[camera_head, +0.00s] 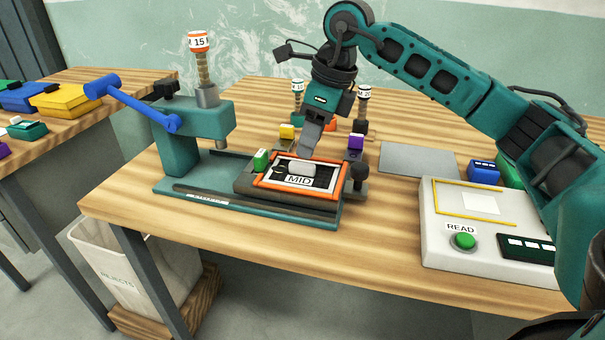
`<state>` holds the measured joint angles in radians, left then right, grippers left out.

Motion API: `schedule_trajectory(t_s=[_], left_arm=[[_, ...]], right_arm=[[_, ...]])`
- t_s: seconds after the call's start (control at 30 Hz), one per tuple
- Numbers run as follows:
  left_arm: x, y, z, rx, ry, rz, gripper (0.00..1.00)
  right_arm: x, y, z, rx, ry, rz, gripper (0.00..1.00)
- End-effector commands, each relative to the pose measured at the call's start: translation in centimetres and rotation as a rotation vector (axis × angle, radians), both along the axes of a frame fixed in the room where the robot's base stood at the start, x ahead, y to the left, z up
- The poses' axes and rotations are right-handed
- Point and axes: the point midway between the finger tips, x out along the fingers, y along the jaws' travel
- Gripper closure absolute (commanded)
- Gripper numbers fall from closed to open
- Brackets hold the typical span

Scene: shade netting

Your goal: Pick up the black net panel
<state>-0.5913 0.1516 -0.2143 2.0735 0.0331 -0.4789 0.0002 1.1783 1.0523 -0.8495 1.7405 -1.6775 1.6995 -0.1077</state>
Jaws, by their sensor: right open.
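A flat panel with an orange-red border, a dark inside and a label reading MID (299,180) lies on the dark bed of the teal press. It is the likeliest black net panel, though I cannot make out a net weave. My right gripper (303,154) comes down from above at the panel's far edge. It is open, and its fingers hide part of that edge; I cannot tell whether they touch it. A pale rounded piece (302,169) shows on the panel just under the fingers. My left gripper is not in view.
The teal press (178,150) with its blue lever (130,100) stands left of the panel. A white reader box (465,243) with a green button is at the right, near a grey plate (419,160). A rejects bin (118,265) stands below the table. Weighted posts stand behind.

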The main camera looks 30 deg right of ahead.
Motion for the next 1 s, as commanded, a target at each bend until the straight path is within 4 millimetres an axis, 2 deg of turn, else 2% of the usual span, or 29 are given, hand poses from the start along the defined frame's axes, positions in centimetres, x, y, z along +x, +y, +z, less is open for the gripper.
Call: schedule_trajectory(t_s=[0.13, 0.3, 0.6, 1.0], left_arm=[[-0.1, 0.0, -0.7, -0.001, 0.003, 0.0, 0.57], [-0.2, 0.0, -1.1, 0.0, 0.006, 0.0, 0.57], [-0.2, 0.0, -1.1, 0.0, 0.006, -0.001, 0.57], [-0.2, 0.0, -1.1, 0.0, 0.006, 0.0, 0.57]], right_arm=[[0.1, 0.6, -2.4, -0.001, 0.003, 0.001, 0.53], [0.5, 0.9, -4.4, 0.001, 0.002, 0.001, 0.53], [0.6, 1.0, -4.7, 0.0, 0.0, 0.0, 0.53], [0.6, 1.0, -4.7, 0.001, 0.001, 0.0, 0.92]])
